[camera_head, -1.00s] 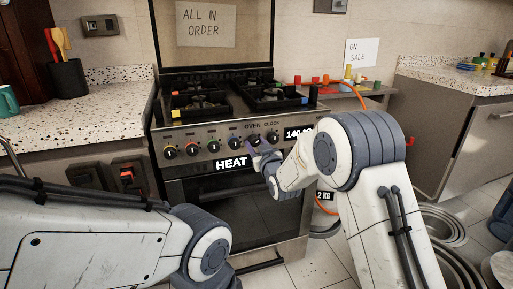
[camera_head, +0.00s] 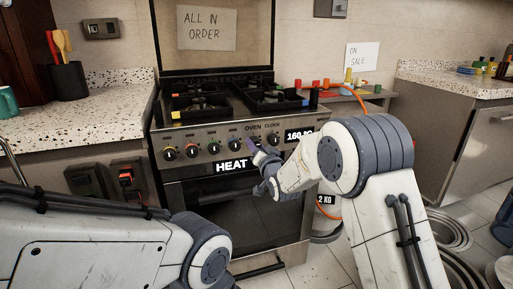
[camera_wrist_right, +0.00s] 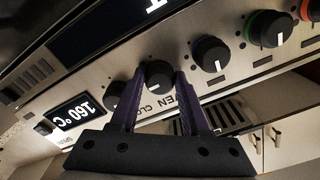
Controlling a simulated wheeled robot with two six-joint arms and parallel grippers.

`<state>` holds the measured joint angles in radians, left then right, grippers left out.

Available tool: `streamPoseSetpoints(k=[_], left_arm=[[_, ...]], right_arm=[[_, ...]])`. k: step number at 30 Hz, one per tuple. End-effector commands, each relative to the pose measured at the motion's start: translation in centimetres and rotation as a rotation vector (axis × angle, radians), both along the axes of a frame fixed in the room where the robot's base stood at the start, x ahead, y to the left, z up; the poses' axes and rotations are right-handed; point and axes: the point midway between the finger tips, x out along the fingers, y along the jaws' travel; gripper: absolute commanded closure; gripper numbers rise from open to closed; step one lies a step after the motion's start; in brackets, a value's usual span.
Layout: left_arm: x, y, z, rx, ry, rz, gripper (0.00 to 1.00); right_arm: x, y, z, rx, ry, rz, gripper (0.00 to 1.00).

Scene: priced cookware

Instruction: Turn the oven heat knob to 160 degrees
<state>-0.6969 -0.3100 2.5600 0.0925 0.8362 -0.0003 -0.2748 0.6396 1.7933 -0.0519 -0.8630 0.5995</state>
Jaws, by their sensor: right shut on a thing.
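The oven (camera_head: 245,205) stands ahead with a row of black knobs on its steel front. A small display (camera_head: 299,134) at the right of the row reads 160 °C; it also shows in the right wrist view (camera_wrist_right: 74,115). My right gripper (camera_head: 254,146) is at the knob under the OVEN label. In the right wrist view its two purple fingers (camera_wrist_right: 155,88) are shut on the sides of that oven knob (camera_wrist_right: 158,73). In the head view the gripper largely hides this knob. My left arm shows at lower left, but its gripper is out of view.
A HEAT label (camera_head: 231,167) is on the oven front below the knobs. Another knob (camera_wrist_right: 209,53) sits close beside the gripper. Counters flank the oven, and metal pans (camera_head: 445,225) lie on the floor at right.

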Motion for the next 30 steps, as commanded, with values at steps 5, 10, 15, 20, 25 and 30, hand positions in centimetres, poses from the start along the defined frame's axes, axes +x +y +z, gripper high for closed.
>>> streamPoseSetpoints(k=[5,10,15,20,25,30], left_arm=[[0.00,0.00,-0.05,0.000,0.000,0.000,0.42],[0.00,0.00,-0.05,0.000,0.000,0.000,0.42],[0.00,0.00,-0.05,0.000,0.000,0.000,0.42],[0.00,0.00,-0.05,0.000,0.000,0.000,0.42],[0.00,0.00,-0.05,0.000,0.000,0.000,0.42],[0.00,0.00,0.02,0.000,0.000,0.000,0.42]], right_arm=[[0.00,-0.03,-0.07,0.019,0.007,0.000,1.00],[0.00,-0.02,-0.06,0.022,0.009,0.000,1.00],[0.00,-0.03,-0.07,0.021,0.008,0.000,1.00],[0.00,-0.03,-0.05,0.020,0.008,0.000,0.23],[0.00,-0.01,-0.03,0.020,0.008,0.000,0.23],[-0.32,-0.12,-0.02,0.020,0.008,0.000,0.23]])
